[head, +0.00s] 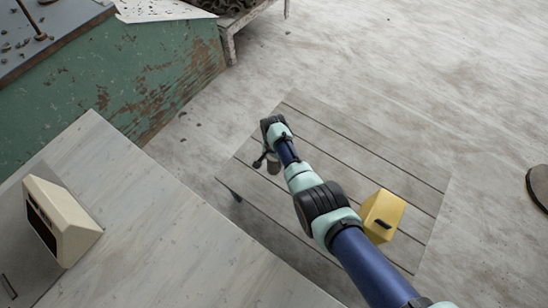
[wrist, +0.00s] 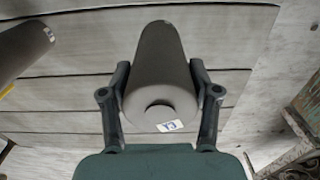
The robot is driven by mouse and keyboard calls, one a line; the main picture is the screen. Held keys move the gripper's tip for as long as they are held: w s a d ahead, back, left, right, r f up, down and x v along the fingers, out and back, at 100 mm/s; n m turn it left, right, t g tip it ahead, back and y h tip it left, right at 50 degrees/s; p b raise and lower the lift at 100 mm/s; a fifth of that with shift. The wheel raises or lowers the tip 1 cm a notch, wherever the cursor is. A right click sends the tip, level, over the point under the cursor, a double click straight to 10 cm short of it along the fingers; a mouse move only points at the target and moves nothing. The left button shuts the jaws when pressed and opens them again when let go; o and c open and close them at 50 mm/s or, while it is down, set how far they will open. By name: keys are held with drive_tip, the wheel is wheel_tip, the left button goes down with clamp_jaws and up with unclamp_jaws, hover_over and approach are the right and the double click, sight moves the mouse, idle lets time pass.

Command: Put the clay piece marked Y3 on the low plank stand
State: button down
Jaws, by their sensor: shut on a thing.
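My gripper (head: 266,160) is over the far left part of the low plank stand (head: 340,125). In the wrist view my gripper (wrist: 160,82) has one finger on each side of a grey-brown clay cylinder (wrist: 158,48) and is shut on it. A white label marked Y3 (wrist: 169,125) is on its near end, beside a round recess. In the head view only a small part of the clay piece (head: 274,167) shows by the fingers. I cannot tell whether it touches the planks.
A yellow block (head: 382,215) is at the stand's right side, beside my arm. Another grey-brown piece with a label (wrist: 22,48) shows at the wrist view's left edge. A green, worn cabinet (head: 150,75) and a pale table (head: 130,215) with a cream box (head: 62,220) flank the stand's left.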

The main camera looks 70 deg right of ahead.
wheel_tip(320, 180, down, 4)
drive_tip(key=b, duration=0.3)
drive_tip(key=shift+f, duration=0.15)
drive_tip(key=shift+r, duration=0.2)
drive_tip(key=shift+c, duration=1.2)
unclamp_jaws()
drive_tip(key=shift+f, duration=0.15)
wheel_tip(320, 180, up, 12)
drive_tip(key=p, duration=0.9)
